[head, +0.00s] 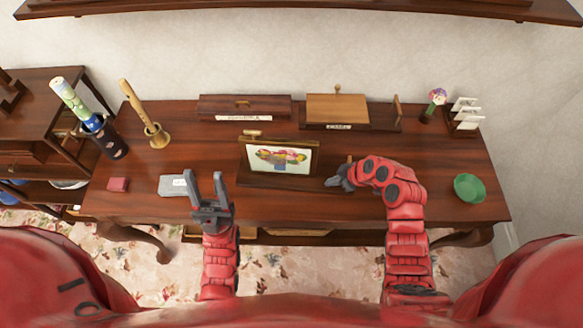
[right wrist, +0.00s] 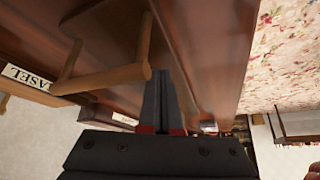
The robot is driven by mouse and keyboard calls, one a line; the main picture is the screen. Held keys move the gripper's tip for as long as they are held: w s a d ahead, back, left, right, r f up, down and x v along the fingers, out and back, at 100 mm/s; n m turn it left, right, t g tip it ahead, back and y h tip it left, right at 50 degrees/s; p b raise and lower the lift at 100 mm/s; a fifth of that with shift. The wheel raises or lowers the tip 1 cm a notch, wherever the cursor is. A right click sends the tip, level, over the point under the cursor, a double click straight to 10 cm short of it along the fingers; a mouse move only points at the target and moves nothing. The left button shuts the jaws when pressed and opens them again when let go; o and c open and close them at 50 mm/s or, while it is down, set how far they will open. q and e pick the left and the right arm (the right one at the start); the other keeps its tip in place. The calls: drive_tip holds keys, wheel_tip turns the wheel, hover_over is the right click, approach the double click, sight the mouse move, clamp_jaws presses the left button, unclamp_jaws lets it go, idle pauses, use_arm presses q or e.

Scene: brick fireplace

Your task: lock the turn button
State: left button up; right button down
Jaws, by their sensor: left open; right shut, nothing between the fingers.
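A framed picture (head: 282,158) stands in a dark wooden base on the desk. A small light-wood piece (head: 251,133) sits on the frame's top edge at left; it may be the turn button, but it is too small to tell how it is turned. My right gripper (head: 332,182) is shut and empty, just right of the frame's base. In the right wrist view its closed fingers (right wrist: 160,75) are beside a light-wood bar (right wrist: 105,79); I cannot tell whether they touch. My left gripper (head: 204,176) is open and empty over the desk's front, left of the frame.
Behind the frame are a dark box (head: 244,106) and a light-lidded box (head: 337,107). A grey block (head: 172,187) lies near my left gripper. A green bowl (head: 469,188) is right. The desk between bowl and my right arm is clear.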

drive_tip(key=shift+f+b, duration=0.75)
drive_tip(key=shift+s+f, duration=0.1)
idle(1.5)
